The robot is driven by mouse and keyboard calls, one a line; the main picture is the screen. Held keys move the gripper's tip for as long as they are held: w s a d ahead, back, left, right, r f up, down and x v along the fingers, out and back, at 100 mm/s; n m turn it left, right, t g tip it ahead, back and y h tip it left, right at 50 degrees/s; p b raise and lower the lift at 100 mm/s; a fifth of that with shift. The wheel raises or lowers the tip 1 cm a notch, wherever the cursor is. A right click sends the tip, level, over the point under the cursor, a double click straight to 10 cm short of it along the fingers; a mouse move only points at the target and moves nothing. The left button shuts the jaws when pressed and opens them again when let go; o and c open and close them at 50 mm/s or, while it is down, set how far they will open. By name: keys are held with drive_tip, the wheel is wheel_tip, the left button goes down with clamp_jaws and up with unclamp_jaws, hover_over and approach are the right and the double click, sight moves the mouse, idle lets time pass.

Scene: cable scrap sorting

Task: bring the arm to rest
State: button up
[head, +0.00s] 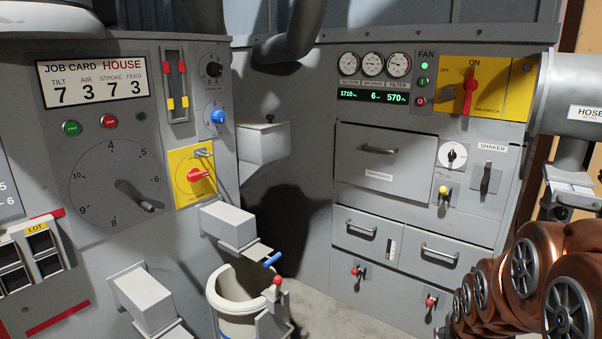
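My arm's copper-coloured links (530,275) with silver spoked caps fill the lower right corner, in front of the cabinet. They bend down to the left, and the lower end runs out of the picture. I cannot make out my gripper or its fingers in this view, so what it holds, if anything, is hidden.
A grey cabinet (480,140) with drawers, gauges and a red fan switch (470,88) pointing to ON stands behind the arm. A hose pipe (575,95) is at right. A control panel (75,130) and a pale round vessel (238,320) stand left. Some floor shows between.

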drive_tip(key=s+a+r+n+g+y+p, duration=0.1)
drive_tip(key=s+a+r+g+p, duration=0.1)
drive_tip(key=s+a+r+p, duration=0.3)
drive_tip(key=s+a+r+n+g+p, duration=0.1)
drive_tip(key=s+a+r+p, duration=0.3)
drive_tip(key=s+r, duration=0.4)
drive_tip(key=s+a+r+n+g+y+p, duration=0.1)
drive_tip(key=s+a+r+g+p, duration=0.3)
drive_tip(key=s, duration=1)
wheel_tip(320, 180, up, 3)
drive_tip(key=shift+a+r+y+p, duration=0.1)
drive_tip(key=shift+a+y+p, duration=0.2)
drive_tip(key=shift+a+p, duration=0.65)
